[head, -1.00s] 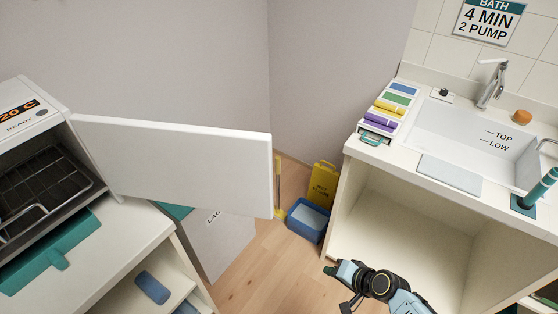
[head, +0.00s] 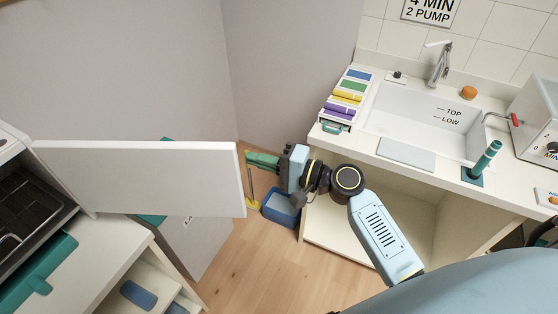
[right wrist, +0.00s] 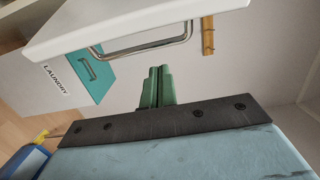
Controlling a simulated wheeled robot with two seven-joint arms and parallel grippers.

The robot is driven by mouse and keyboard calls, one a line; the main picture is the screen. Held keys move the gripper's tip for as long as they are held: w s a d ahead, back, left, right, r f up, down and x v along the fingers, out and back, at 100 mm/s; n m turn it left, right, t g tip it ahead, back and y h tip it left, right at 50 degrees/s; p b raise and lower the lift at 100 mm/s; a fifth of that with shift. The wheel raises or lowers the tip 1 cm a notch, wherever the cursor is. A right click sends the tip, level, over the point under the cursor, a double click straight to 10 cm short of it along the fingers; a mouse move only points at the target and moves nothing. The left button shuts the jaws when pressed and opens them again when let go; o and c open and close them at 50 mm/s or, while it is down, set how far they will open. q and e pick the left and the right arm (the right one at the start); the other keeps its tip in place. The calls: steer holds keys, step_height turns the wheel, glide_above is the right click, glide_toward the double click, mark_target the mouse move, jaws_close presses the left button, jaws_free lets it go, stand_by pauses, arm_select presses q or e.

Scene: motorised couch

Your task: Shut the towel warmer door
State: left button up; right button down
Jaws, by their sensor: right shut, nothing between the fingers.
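The towel warmer (head: 30,190) stands on the counter at the left of the head view, with a dark rack inside. Its white door (head: 150,178) stands wide open, reaching out to the right. In the right wrist view the door (right wrist: 130,20) crosses the top, with a metal bar handle (right wrist: 145,45) on its face. My right gripper (head: 262,160) is beside the door's free edge in the head view. Its green fingers (right wrist: 157,87) are shut and empty, and appear apart from the handle. My left gripper is not in view.
A teal-lidded laundry bin (head: 195,240) stands behind the door. A blue tub (head: 280,207) is on the floor near my right gripper. The sink counter (head: 405,155) is at the right. Wooden floor (head: 250,270) lies open between the counters.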

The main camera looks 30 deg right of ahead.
steer(key=s+a+p, duration=0.2)
steer(key=a, duration=0.1)
steer(key=shift+a, duration=0.2)
stand_by(0.4)
